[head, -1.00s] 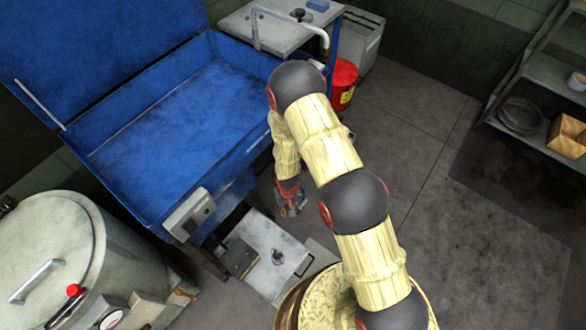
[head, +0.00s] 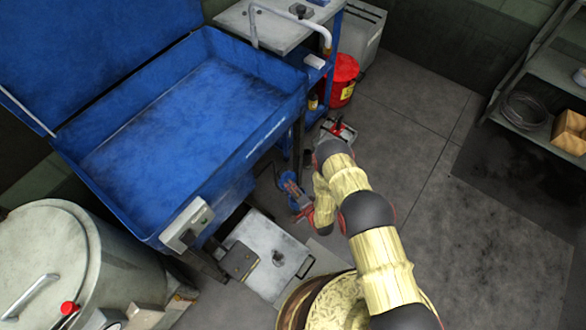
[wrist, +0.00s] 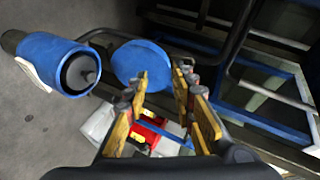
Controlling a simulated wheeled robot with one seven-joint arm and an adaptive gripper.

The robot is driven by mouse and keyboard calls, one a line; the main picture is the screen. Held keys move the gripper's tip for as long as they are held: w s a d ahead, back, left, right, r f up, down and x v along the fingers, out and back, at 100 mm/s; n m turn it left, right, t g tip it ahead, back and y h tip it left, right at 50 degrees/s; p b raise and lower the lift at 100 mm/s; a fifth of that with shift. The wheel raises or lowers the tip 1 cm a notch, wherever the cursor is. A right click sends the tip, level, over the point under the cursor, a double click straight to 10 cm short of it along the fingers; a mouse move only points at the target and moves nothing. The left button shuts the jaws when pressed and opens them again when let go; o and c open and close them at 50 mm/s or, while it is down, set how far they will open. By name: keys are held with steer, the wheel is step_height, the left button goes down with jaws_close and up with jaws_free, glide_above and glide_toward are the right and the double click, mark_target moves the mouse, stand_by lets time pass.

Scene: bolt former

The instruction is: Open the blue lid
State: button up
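A large blue lid (head: 100,45) stands raised behind the blue basin (head: 175,125) in the head view, leaving the basin open. My gripper (head: 299,200) is low beside the basin's right end, near its legs, well apart from the lid. In the wrist view my gripper (wrist: 161,84) is open, its yellow-padded fingers apart with nothing held. A round blue disc (wrist: 138,60) lies just beyond the fingertips; contact cannot be told. I cannot tell if it is a lid. A blue cylinder (wrist: 50,60) with a dark opening lies at its left.
A grey drum (head: 50,250) is at lower left. A pale metal box (head: 268,255) is on the floor by my base. Dark bars (wrist: 240,40) cross the wrist view's right side.

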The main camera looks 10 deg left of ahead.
mark_target(283, 173)
steer(key=w+a+b, duration=0.1)
steer(key=w, duration=0.1)
steer(key=w+a+r+m+t+b, duration=0.1)
steer(key=w+a, duration=0.1)
steer(key=w+a+r+m+y+b, duration=0.1)
steer(key=w, duration=0.1)
steer(key=shift+a, duration=0.25)
steer(key=shift+w+a, duration=0.35)
steer(key=shift+w, duration=0.2)
steer(key=c, duration=0.3)
jaws_close()
stand_by(0.3)
